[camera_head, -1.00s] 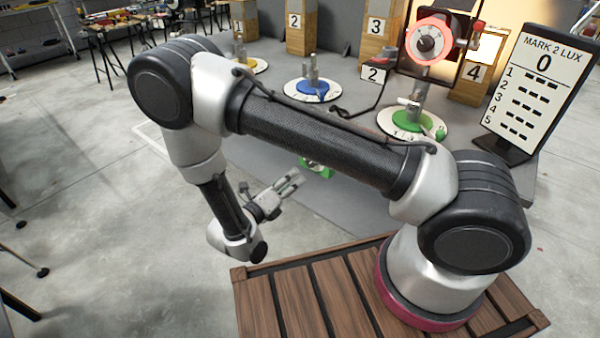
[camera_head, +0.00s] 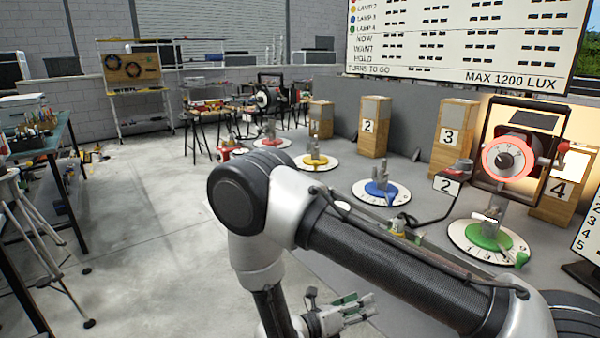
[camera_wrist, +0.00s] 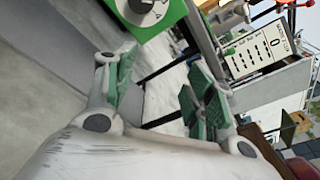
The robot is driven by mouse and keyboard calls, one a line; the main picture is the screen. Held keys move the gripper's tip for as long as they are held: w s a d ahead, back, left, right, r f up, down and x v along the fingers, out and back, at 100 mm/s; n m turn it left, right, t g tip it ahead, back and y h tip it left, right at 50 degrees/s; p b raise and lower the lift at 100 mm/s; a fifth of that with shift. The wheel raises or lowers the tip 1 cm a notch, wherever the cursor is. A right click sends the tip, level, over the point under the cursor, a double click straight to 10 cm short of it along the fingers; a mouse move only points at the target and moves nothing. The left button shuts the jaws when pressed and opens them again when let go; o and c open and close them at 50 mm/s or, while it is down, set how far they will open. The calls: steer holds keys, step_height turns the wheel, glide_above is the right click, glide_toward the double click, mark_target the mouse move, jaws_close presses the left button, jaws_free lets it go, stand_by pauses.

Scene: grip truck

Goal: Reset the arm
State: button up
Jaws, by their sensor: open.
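My gripper (camera_head: 352,312) is at the bottom of the head view, below my bent arm. Its green-padded fingers point to the right, beside the grey bench (camera_head: 420,188). In the wrist view my gripper (camera_wrist: 160,90) also shows, its two fingers spread apart with nothing between them. A green square panel with a dial (camera_wrist: 150,12) lies beyond the fingertips at the top of the wrist view. It does not touch the fingers.
On the bench stand dials with blue (camera_head: 381,191), green (camera_head: 488,238) and yellow (camera_head: 316,161) centres, numbered wooden boxes (camera_head: 374,128) and a lamp with a red ring (camera_head: 510,157). A tripod stool (camera_head: 45,240) stands left. The concrete floor (camera_head: 150,230) between is open.

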steer(key=s+d+r+m+g+y, duration=0.1)
steer(key=s+d+r+m+y, duration=0.4)
steer(key=r+m, duration=0.5)
steer(key=s+d+r+m+g+y, duration=0.1)
steer(key=s+d+r+m+y, duration=0.4)
steer(key=r, duration=0.9)
steer(key=s+d+r+m+g+y, duration=0.1)
steer(key=s+d+r+m+y, duration=0.4)
steer(key=d+r+m, duration=0.4)
step_height(320, 180, up, 3)
steer(key=m, duration=0.7)
steer(key=shift+s+d+r+g, duration=0.15)
steer(key=shift+d+g, duration=0.15)
steer(key=shift+d, duration=0.1)
